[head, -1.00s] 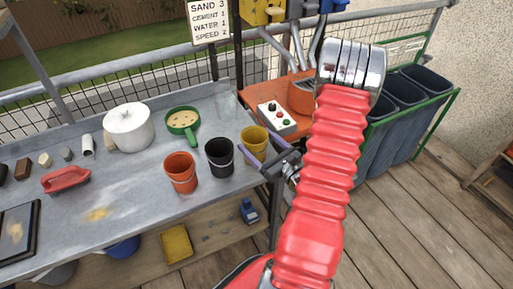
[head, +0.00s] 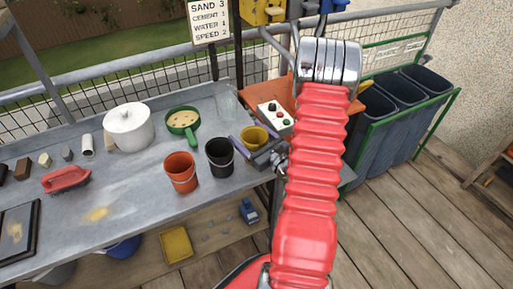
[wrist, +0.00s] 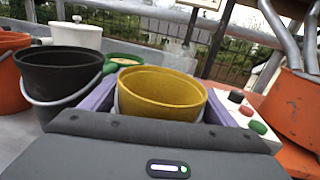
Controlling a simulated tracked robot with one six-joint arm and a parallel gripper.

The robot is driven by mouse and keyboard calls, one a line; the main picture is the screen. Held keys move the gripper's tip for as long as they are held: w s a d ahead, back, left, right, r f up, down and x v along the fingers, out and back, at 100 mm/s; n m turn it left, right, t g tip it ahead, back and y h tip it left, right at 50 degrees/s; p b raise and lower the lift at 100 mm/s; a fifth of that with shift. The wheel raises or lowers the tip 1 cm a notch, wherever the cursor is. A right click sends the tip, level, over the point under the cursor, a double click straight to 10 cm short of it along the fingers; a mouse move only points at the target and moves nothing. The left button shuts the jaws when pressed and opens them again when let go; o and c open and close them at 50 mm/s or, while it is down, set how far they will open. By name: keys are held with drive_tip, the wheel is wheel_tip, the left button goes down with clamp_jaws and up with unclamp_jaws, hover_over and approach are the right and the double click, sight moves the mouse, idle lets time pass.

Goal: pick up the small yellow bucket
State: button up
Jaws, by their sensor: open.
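The small yellow bucket (head: 254,137) stands on the grey metal bench near its right end. It also shows in the wrist view (wrist: 162,92), upright between my two purple-grey fingers, with part of its lower body hidden by the gripper's palm. My gripper (head: 252,146) is open around the bucket, one finger on each side. In the wrist view a narrow gap shows on the right; whether the left finger touches it I cannot tell.
A black bucket (head: 219,157) stands close to the left of my gripper, with an orange bucket (head: 181,171) beyond it. A green sieve (head: 183,122) and a white pot (head: 129,125) stand behind. A control box (head: 275,117) with buttons is on the orange machine at right.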

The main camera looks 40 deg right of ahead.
drive_tip(key=shift+c, duration=0.5)
drive_tip(key=c, duration=0.7)
drive_tip(key=shift+r, duration=0.15)
drive_tip(key=shift+r, duration=4.85)
